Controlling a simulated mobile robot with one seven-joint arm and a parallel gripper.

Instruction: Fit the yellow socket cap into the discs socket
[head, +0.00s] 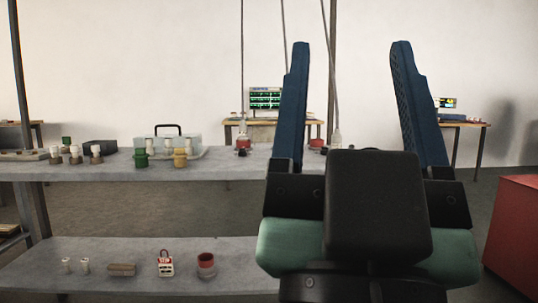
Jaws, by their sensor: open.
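A small yellow piece (180,158), which looks like the yellow socket cap, stands on the upper grey shelf, left of my gripper. A similar green piece (141,158) stands to its left. My gripper (350,50) is large in the foreground on the right, its two blue fingers pointing up and wide apart, with nothing between them. It is well apart from the yellow piece. I cannot tell which thing is the discs socket; the pieces are small, and my gripper hides part of the shelf.
A clear case with a dark handle (184,143) stands behind the yellow piece. Several white-topped pieces and a dark box (100,147) are at left. The lower shelf (110,290) holds a reddish cup (206,264) and a padlock-like item (165,265). A red cabinet (515,235) is at right.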

